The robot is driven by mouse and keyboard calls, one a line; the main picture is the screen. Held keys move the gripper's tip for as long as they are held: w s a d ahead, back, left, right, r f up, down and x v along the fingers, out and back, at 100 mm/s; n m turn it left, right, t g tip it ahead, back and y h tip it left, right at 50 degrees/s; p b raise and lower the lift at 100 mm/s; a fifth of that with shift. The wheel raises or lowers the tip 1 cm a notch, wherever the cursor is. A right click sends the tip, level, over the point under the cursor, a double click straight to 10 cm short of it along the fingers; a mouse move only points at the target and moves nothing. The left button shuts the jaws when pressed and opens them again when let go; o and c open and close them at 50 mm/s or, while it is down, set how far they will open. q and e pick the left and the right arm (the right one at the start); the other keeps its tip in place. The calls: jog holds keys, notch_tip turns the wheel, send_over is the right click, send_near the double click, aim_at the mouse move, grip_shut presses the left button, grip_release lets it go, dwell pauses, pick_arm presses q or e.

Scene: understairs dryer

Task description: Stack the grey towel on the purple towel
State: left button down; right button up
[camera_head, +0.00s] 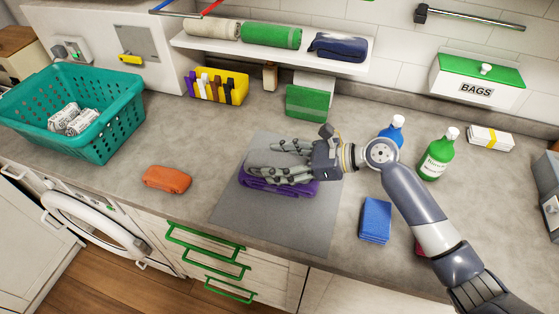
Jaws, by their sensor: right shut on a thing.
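The folded purple towel (308,187) lies on the dark grey mat (300,232) on the counter. My right gripper (255,164) reaches in from the right directly over it. Its fingers are shut on the grey towel (272,161), which shows as a grey patch between them, above the purple towel. The fingers hide much of both towels, and I cannot tell whether the two touch. My left gripper is not in view.
An orange folded cloth (166,179) lies left of the mat and a blue one (376,219) right of it. A teal basket (97,138) stands at left. Bottles (439,157) stand behind my right arm. A shelf (271,50) with rolled towels hangs above.

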jog(key=o, duration=1.1)
jog(key=shift+f, duration=0.1)
jog(key=b+v, duration=0.1)
jog(key=v, duration=1.1)
jog(key=shift+r+b, duration=0.25)
jog(key=shift+b, duration=0.1)
